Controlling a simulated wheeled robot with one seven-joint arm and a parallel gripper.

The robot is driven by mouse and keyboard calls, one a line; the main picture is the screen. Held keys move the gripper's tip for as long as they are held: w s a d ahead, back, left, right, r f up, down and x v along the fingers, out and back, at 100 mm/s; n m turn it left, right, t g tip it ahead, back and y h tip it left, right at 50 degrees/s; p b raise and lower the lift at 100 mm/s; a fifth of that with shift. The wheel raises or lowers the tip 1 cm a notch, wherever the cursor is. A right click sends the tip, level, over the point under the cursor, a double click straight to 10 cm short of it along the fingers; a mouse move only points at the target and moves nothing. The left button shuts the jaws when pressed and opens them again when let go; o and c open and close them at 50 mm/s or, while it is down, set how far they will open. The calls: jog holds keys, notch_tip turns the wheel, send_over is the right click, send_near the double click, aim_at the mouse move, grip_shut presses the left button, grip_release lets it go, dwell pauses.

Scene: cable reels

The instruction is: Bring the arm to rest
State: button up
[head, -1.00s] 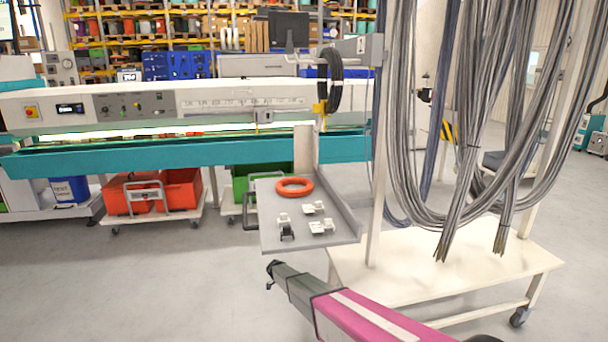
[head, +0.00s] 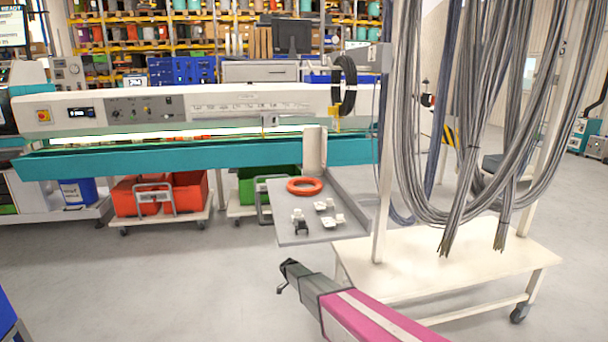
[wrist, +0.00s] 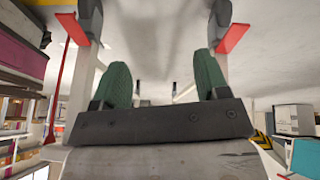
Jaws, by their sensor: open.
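My gripper (head: 284,276) is at the end of my magenta and grey arm, low in the head view. It is in front of and below a small grey tray (head: 290,238), apart from it. In the wrist view my gripper (wrist: 160,85) shows two green-padded fingers spread apart with nothing between them. The view past the fingers is a pale surface, perhaps the ceiling.
The grey tray holds an orange ring (head: 305,186) and several small white and dark parts. A white cart (head: 450,270) with hanging grey cables stands close to my arm on the right. A long teal machine (head: 200,153) is behind.

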jog(key=s+d+r+n+y, duration=0.2)
jog(key=s+d+r+n, duration=0.4)
jog(key=s+d+r, duration=0.3)
jog(key=s+d+r+n+y, duration=0.3)
jog(key=s+d+r+n, duration=0.4)
jog(key=s+r, duration=1.1)
jog(key=s+d, duration=0.2)
jog(key=s, duration=0.2)
jog(key=shift+s+d+r+g, duration=0.15)
jog(key=shift+s+d+g, duration=0.05)
jog(key=shift+g, duration=0.1)
